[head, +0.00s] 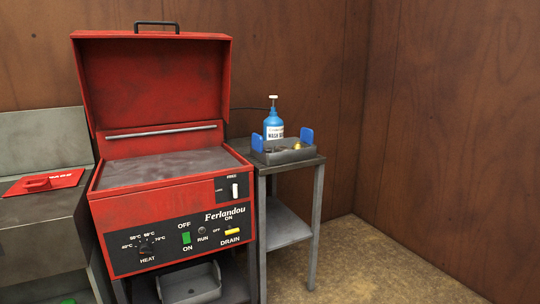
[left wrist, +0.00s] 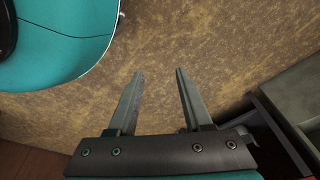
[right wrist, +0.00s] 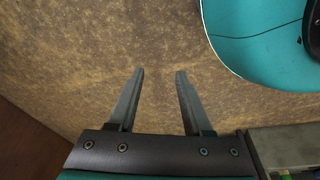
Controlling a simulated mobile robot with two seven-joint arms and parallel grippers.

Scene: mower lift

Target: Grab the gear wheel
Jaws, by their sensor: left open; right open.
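A grey tray (head: 286,157) with blue end handles stands on the small grey side table (head: 308,161). Small parts lie in it, one of them gold-coloured (head: 297,146); they are too small for me to tell whether one is the gear wheel. My left gripper (left wrist: 158,72) is open and empty above the floor in the left wrist view. My right gripper (right wrist: 160,72) is open and empty above the floor in the right wrist view. Neither gripper shows in the head view.
A red parts washer (head: 160,185) with its lid up stands left of the side table. A blue wash bottle (head: 273,125) stands behind the tray. A grey cabinet with a red panel (head: 42,182) is at far left. The floor (head: 390,265) at right is clear.

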